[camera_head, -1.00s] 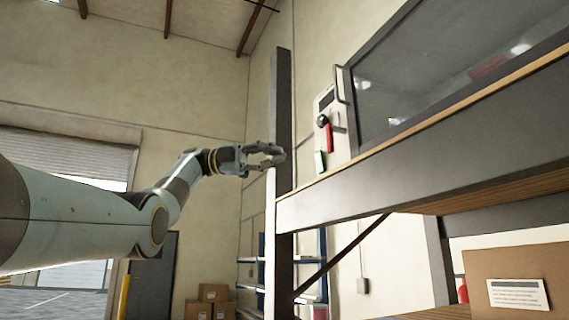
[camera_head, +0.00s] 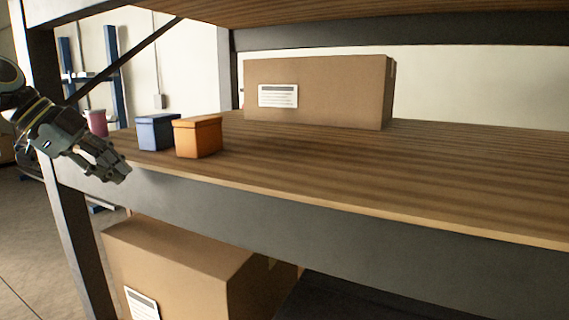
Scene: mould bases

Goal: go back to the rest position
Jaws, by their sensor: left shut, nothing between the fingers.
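My left gripper (camera_head: 122,175) is at the left of the head view, in front of the shelf's front edge. Its fingers are shut with nothing between them, and they point down and to the right. My right gripper does not show. On the wooden shelf (camera_head: 330,170) just beyond the left gripper stand a blue box (camera_head: 157,132) and an orange box (camera_head: 199,138), side by side. A pink cup-like object (camera_head: 97,122) stands left of them, partly hidden by the gripper.
A large cardboard box (camera_head: 318,92) stands at the back of the shelf. Another cardboard box (camera_head: 180,268) is on the level below. A grey upright post (camera_head: 75,235) stands below and left of the gripper. The shelf's right part is clear.

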